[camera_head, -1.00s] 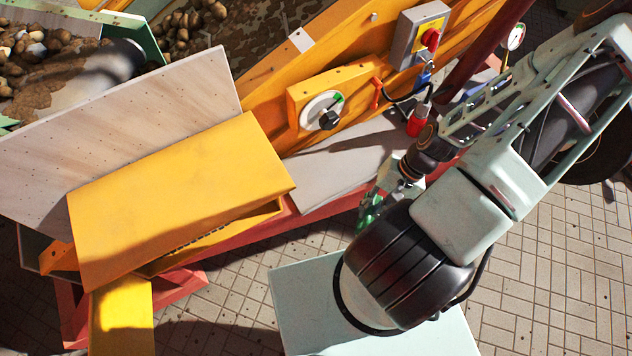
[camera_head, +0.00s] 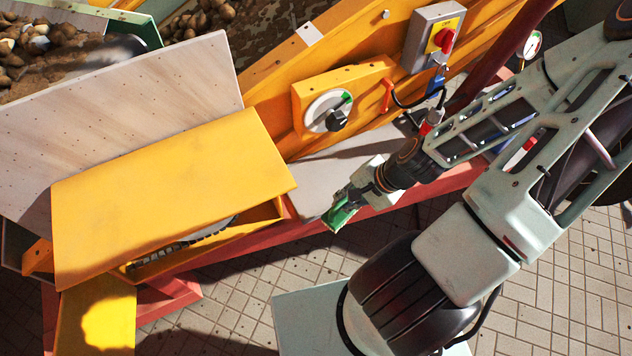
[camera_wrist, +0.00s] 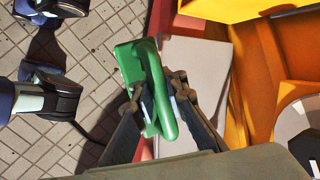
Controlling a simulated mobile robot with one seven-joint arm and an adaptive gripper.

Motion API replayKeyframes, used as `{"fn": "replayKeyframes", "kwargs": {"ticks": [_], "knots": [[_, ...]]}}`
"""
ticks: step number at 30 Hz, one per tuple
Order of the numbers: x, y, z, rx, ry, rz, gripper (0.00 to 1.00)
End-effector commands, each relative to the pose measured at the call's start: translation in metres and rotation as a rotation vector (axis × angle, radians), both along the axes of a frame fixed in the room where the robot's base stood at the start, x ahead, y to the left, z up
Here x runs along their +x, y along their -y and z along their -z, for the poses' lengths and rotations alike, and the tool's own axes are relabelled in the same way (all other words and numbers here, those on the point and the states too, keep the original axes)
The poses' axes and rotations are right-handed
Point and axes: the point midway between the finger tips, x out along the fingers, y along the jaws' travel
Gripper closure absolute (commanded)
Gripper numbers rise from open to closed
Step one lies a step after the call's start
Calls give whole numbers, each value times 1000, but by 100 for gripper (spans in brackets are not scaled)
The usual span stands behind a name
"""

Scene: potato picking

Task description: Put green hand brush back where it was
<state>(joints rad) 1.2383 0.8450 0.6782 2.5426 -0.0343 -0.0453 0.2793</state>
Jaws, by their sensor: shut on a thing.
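The green hand brush (camera_wrist: 145,75) is held between the fingers of my gripper (camera_wrist: 160,105) in the wrist view. Its curved green handle stands out past the fingertips. In the head view the green brush (camera_head: 341,214) shows at the end of my gripper (camera_head: 352,200), over the front edge of the grey shelf (camera_head: 325,175). I cannot tell whether the brush touches the shelf. Its bristles cannot be made out clearly in either view.
A yellow box-like cover (camera_head: 170,195) lies left of the shelf. Above the shelf is an orange panel with a rotary switch (camera_head: 328,110). A grey box with a red knob (camera_head: 446,40) and a cable are at the upper right. A red beam (camera_head: 400,195) runs below the shelf.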

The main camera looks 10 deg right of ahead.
Motion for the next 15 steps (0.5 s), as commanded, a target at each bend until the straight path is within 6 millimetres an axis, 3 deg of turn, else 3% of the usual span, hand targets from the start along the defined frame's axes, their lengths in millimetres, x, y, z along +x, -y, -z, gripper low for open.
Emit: {"fn": "replayKeyframes", "kwargs": {"ticks": [1, 10, 15], "knots": [[5, 2, 8, -4, 5, 3, 100], [24, -4, 8, -5, 2, 1, 100], [62, -16, 2, -2, 2, -5, 100]]}}
